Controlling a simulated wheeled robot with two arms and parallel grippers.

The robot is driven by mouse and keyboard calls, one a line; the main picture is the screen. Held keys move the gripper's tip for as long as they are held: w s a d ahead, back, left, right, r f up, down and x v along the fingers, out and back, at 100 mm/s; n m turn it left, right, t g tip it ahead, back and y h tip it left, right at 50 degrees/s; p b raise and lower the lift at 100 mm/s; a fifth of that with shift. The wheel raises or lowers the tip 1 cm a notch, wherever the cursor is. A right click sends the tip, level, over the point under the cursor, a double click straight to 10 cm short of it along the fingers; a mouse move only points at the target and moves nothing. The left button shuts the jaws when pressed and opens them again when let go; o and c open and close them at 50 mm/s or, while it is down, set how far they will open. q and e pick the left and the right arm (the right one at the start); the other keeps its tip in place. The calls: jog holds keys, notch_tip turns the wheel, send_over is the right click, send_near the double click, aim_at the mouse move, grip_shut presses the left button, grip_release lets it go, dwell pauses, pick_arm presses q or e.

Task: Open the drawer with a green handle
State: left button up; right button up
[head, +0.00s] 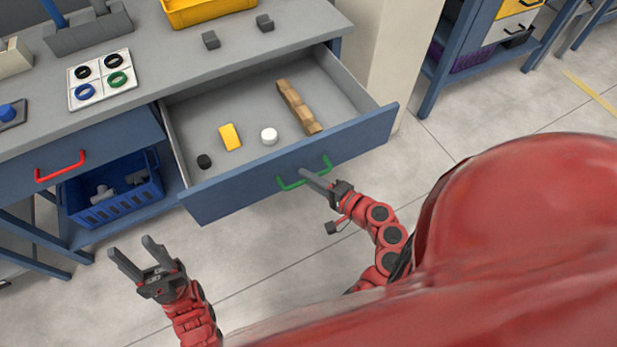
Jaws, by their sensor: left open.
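The drawer with the green handle (289,185) is pulled well out of the bench, and its blue front (235,195) stands clear of the frame. My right gripper (313,178) is at the green handle, its fingers close together across the bar. The fingers overlap in this view, so the far one is hidden. My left gripper (133,252) is open and empty, below and left of the drawer, apart from it.
Inside the drawer lie a black piece (204,161), a yellow block (230,137), a white cylinder (269,136) and a wooden piece (298,106). A closed drawer with a red handle (60,166) is at left, above a blue crate (112,198).

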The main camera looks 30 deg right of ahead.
jog(key=shift+o, duration=1.4)
jog(key=v, duration=1.7)
jog(key=shift+s, duration=0.15)
jog(key=shift+d, duration=0.1)
